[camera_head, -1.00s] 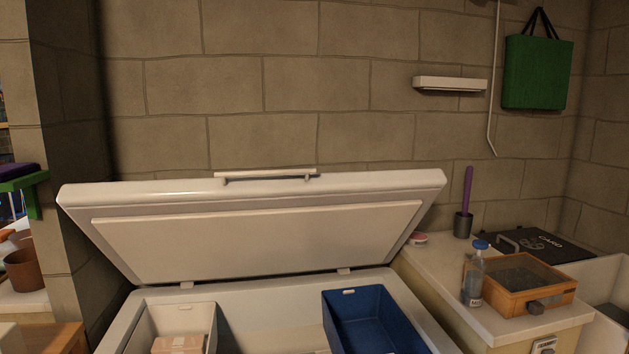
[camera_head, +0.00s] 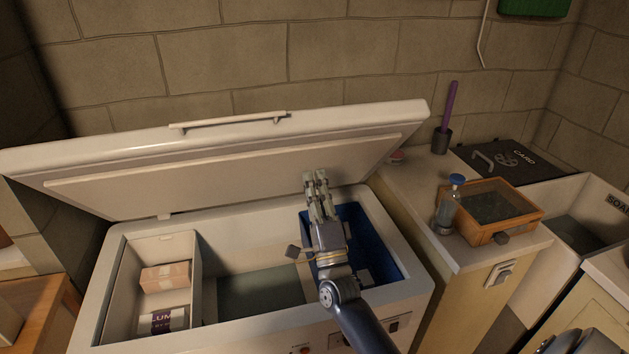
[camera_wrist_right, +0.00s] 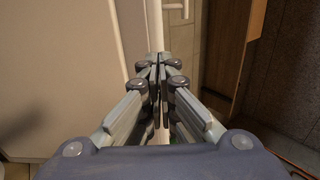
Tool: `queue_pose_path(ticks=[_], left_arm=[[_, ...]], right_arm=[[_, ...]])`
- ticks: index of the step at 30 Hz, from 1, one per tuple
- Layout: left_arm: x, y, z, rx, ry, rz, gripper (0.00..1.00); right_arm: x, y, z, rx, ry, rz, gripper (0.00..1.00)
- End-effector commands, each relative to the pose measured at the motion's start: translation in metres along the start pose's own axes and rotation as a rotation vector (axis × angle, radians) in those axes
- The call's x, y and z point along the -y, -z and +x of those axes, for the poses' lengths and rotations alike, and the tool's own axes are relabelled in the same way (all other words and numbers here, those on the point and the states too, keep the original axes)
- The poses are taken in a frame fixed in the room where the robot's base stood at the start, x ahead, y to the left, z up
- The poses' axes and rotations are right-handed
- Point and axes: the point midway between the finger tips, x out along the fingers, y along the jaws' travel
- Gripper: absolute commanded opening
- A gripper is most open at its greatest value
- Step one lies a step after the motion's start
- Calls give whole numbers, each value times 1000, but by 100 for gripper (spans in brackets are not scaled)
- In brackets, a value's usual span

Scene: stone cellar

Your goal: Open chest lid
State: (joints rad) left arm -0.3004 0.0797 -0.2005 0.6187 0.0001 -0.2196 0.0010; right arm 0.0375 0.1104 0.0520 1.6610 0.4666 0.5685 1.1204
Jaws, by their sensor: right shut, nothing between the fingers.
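The chest is a white freezer (camera_head: 112,275) with its lid (camera_head: 225,165) raised and tilted back toward the stone wall. A pale bar handle (camera_head: 230,121) runs along the lid's top edge. My right gripper (camera_head: 316,178) is shut and empty. In the head view it shows in front of the lid's lower right part, over the blue bin in the chest. In the right wrist view, the closed fingers (camera_wrist_right: 160,62) point at a pale vertical edge; I cannot tell whether they touch it. My left gripper is not in view.
Inside the chest are a white bin (camera_head: 195,262) with packages and a blue bin (camera_head: 384,245), partly hidden by my arm. A counter (camera_head: 405,190) on the right holds a blue-capped bottle (camera_head: 447,208) and a wooden box (camera_head: 480,232). A wooden surface (camera_head: 40,300) stands left.

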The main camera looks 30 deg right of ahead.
Motion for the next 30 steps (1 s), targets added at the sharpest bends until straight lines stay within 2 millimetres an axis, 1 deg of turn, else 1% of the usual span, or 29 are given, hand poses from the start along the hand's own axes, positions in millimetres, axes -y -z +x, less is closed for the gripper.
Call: queue_pose_path(ticks=[1,3,9,12,18,30], left_arm=[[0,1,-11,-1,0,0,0],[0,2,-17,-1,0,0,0],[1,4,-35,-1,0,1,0],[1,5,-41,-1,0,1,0],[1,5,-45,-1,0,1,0],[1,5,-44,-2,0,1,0]], right_arm=[[5,0,17,0,2,-1,0],[5,0,32,0,1,-1,0],[4,0,70,1,-1,-3,0],[3,0,83,1,-1,-2,0],[0,0,94,1,-2,-2,0],[-1,0,96,2,-1,-2,0]])
